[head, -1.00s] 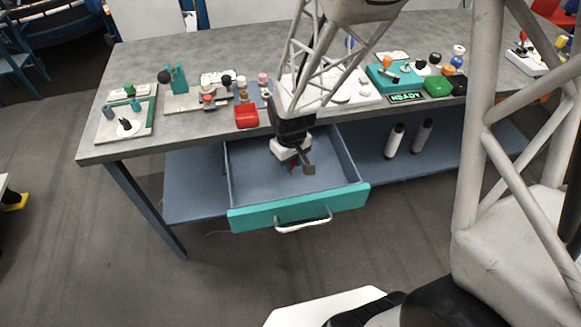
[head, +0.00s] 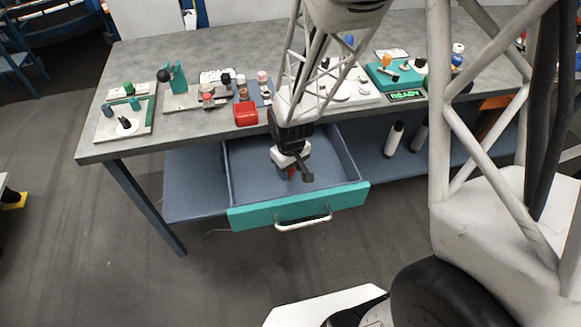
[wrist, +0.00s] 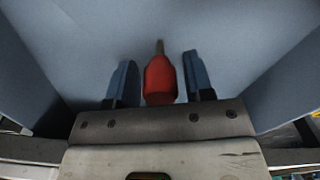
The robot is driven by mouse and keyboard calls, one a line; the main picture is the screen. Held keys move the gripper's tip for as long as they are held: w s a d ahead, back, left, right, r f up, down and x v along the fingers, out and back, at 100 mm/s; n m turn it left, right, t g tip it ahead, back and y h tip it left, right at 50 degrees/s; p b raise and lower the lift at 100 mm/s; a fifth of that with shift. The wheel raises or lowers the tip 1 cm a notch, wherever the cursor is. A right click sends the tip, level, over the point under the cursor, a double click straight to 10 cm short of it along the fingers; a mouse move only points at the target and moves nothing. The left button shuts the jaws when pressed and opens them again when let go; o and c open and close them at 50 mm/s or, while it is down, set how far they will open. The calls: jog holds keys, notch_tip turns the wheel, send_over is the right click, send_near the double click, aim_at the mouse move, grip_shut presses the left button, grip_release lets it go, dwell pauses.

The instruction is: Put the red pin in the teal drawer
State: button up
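The teal drawer (head: 255,216) is pulled out from under the table, its blue-grey inside open to view. My gripper (wrist: 159,62) is inside the drawer's outline, pointing down. The red pin (wrist: 160,82) is between my two blue fingers in the wrist view, with a visible gap on each side. Its thin grey tip points away from the palm, towards the drawer floor. In the head view the pin (head: 291,172) shows as a small red spot under my gripper, partly hidden. Whether it touches the drawer floor I cannot tell.
The grey tabletop (head: 150,60) above holds a red block (head: 246,113) near the front edge, a READY sign (head: 405,96) and several small parts. The drawer's walls surround my gripper.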

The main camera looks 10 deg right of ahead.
jog(key=shift+o, duration=0.4)
jog(key=shift+r, duration=0.1)
notch_tip(320, 180, up, 12)
dwell(0.7)
dwell(0.5)
jog(key=s+d+r+m+t, duration=0.1)
jog(key=s+d+r+m, duration=0.1)
jog(key=s+r, duration=0.7)
jog(key=s+d+r+m+t, duration=0.1)
jog(key=s+d+r+m, duration=0.1)
jog(key=s+r, duration=0.6)
jog(key=shift+s+d+r+m+t, duration=0.3)
jog(key=shift+s+d+r, duration=0.15)
jog(key=shift+d, duration=0.25)
